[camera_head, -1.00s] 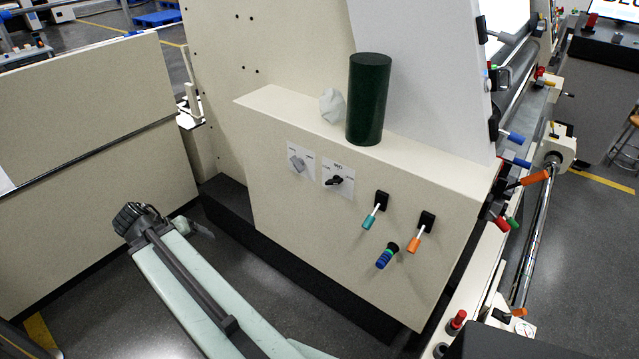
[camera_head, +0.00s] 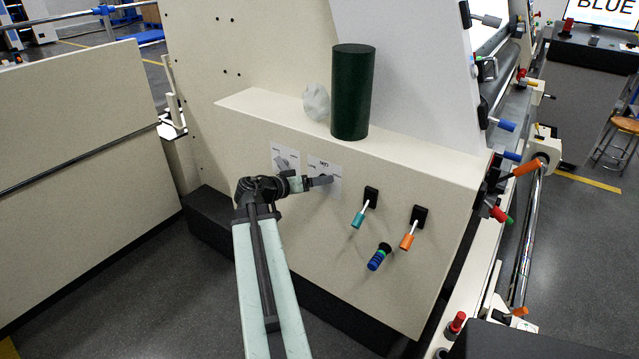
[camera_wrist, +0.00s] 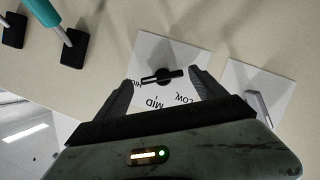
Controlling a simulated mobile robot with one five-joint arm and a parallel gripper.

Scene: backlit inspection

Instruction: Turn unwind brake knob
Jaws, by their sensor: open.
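A black knob (camera_wrist: 170,74) with a pointer sits on a white plate (camera_wrist: 150,50) printed MID and LOW, with a third label partly covered. I cannot read the word "brake" anywhere. In the wrist view my gripper (camera_wrist: 160,80) is open, one finger on each side of the knob, with visible gaps and no clear contact. In the head view my gripper (camera_head: 322,181) is in front of the same plate (camera_head: 325,162) and hides most of the knob. A second plate with a grey knob (camera_head: 282,163) is just left; it also shows in the wrist view (camera_wrist: 260,106).
Right of the plate, a teal lever (camera_head: 359,216), an orange lever (camera_head: 408,240) and a blue-green handle (camera_head: 377,259) stick out of the cream panel (camera_head: 300,235). A dark green cylinder (camera_head: 352,92) and a pale faceted lump (camera_head: 316,102) stand on its ledge.

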